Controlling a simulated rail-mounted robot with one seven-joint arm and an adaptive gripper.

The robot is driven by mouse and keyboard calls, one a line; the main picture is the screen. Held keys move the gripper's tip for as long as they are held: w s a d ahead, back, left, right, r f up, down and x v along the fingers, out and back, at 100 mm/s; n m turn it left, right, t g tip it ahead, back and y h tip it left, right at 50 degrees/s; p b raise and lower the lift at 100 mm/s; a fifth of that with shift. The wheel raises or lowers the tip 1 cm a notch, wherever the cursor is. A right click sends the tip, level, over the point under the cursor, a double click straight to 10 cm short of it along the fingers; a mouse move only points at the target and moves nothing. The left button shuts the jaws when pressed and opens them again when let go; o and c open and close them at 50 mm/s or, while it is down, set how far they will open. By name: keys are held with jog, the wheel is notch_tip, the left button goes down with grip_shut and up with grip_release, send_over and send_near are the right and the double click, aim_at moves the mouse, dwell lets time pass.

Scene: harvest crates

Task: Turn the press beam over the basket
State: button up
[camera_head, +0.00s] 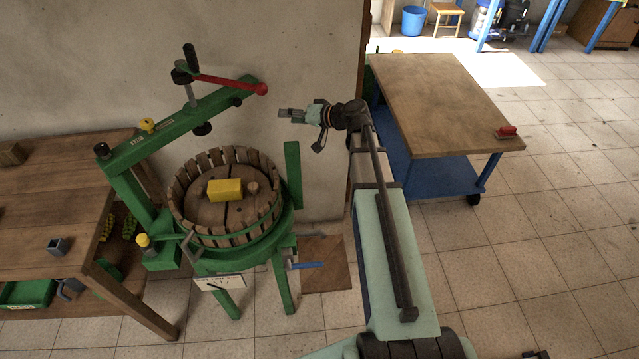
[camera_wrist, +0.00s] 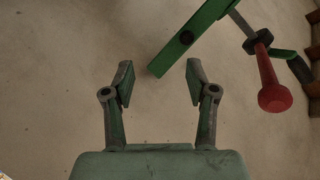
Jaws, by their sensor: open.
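The green press beam (camera_head: 185,122) runs from its post (camera_head: 133,200) at the left up to the right, and in the picture it passes behind the slatted basket (camera_head: 267,220). A screw with a red-gripped handle (camera_head: 230,82) crosses it near its far end. The wooden basket holds a round wooden lid (camera_head: 205,212) with a yellow block (camera_head: 225,190) on it. My gripper (camera_head: 284,114) is open and empty, right of the beam's free end. In the wrist view the beam's end (camera_wrist: 182,45) shows just beyond my open fingers (camera_wrist: 160,82), with the red grip (camera_wrist: 270,85) at right.
A wooden bench (camera_head: 50,215) stands at the left. A green upright (camera_head: 292,172) rises at the basket's right side. A wood-topped blue cart (camera_head: 435,95) stands at the right. The pale wall (camera_head: 300,50) is close behind the press.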

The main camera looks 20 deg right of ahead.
jog(key=s+d+f+h, duration=0.1)
jog(key=s+d+f, duration=0.1)
jog(key=f, duration=0.5)
jog(key=s+d+f+m+g+b, duration=0.1)
jog(key=s+f, duration=0.2)
jog(key=f, duration=0.5)
jog(key=s+d+f+m+g+h, duration=0.1)
jog(key=s+d+f, duration=0.1)
jog(key=f, duration=0.6)
jog(key=shift+s+d+f+h+b, duration=0.15)
jog(key=shift+s+d+h+b, duration=0.2)
jog(key=shift+s, duration=0.45)
